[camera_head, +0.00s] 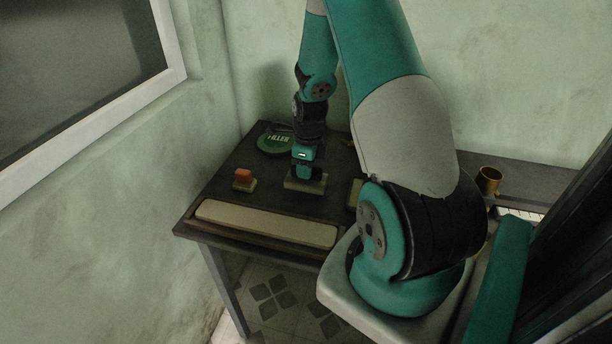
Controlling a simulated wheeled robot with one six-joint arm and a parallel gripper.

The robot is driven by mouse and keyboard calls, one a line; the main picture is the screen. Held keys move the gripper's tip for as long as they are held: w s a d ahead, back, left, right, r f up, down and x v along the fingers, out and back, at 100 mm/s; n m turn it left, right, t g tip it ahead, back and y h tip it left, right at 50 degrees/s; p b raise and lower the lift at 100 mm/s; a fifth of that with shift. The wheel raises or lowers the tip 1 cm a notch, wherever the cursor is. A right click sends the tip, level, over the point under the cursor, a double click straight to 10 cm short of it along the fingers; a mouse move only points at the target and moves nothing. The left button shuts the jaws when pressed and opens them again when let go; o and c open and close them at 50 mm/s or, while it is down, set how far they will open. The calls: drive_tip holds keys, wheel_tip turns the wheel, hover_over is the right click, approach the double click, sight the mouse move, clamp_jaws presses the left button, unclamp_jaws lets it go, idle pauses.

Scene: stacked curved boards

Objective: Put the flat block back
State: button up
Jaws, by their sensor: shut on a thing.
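My gripper (305,178) points down over the dark table and is shut on a pale flat block (319,186). The block is level and low, at or just above the table top; I cannot tell whether it touches. The fingers cover the block's middle. A long cream board (265,222) lies in a brown wooden holder along the table's front edge, in front of my gripper.
An orange piece on a pale base (244,179) stands left of my gripper. A green round lettered tin (272,141) lies behind. Another pale block (355,192) is partly hidden by my arm. A brass cup (489,180) stands at right. The dark table (222,188) has bare room at left.

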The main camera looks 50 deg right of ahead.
drive_tip(key=shift+f, duration=1.7)
drive_tip(key=shift+f, duration=0.15)
drive_tip(key=o, duration=0.9)
drive_tip(key=shift+o, duration=0.2)
